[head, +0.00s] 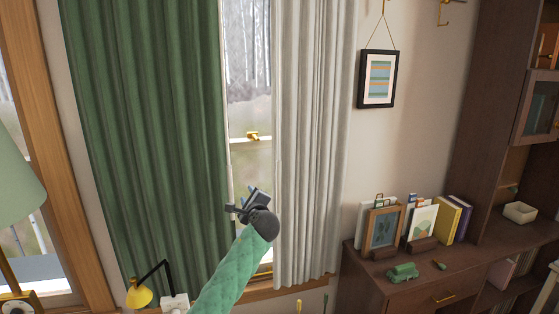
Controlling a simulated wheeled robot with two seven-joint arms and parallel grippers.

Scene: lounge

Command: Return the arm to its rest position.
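My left arm comes up from the bottom of the head view in a green quilted sleeve. My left gripper (243,203) is raised in front of the narrow window gap between the green curtain (150,140) and the white curtain (310,140). Its dark fingers point up and to the left, and I see nothing held in them. The fingers are small and angled away, so their opening is unclear. My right gripper is not in view.
A dark wood cabinet (400,298) at the lower right holds framed pictures (383,230), books (448,219) and a small green toy car (402,272). A yellow lamp (139,294) stands at the lower left. A lampshade (16,180) is at the left edge.

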